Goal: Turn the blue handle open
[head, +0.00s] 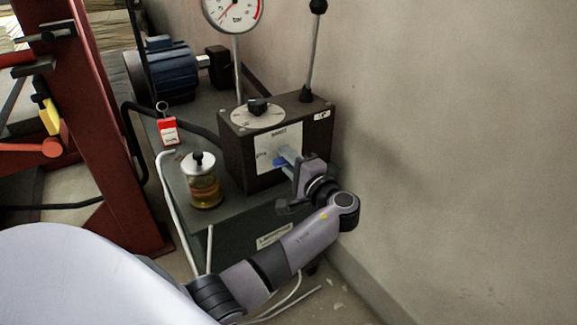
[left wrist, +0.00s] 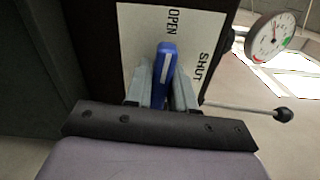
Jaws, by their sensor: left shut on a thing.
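The blue handle (left wrist: 166,60) with a white stripe is on a white plate (left wrist: 135,30) marked OPEN and SHUT. In the left wrist view the handle's upper end lies just under the word OPEN, and SHUT is to its right. My left gripper (left wrist: 162,78) is shut on the handle, one grey finger on each side. In the head view the gripper (head: 289,158) reaches the front of the dark box (head: 240,145), and only a bit of the blue handle (head: 279,162) shows. My right gripper is not in view.
A glass jar with yellow liquid (head: 204,190) stands left of the box. A pressure gauge (head: 233,12) and an upright black-knobbed lever (head: 314,50) rise above it. A red tag (head: 167,130) and a blue motor (head: 170,72) are behind left. The wall (head: 450,130) is close on the right.

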